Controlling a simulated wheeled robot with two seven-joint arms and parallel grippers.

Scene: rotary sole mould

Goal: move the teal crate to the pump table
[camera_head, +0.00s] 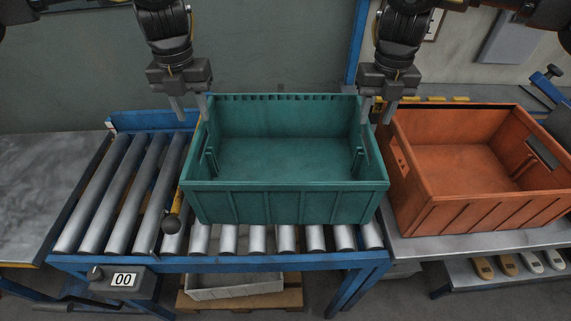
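The teal crate (285,203) is empty and upright on the roller conveyor (118,200), towards its right end. My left gripper (190,112) points down at the crate's back left corner, with a gap between its fingers. My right gripper (377,114) points down at the back right corner, also with its fingers apart. I cannot tell whether either gripper's fingers straddle or touch the crate walls. No pump is clearly seen, so I cannot tell which table is the pump table.
An orange crate (480,218) stands on a metal table (480,240) close right of the teal crate. A bare grey table (45,185) is at the left. The conveyor's left rollers are clear. A yellow-handled lever (173,222) stands by the teal crate's left side.

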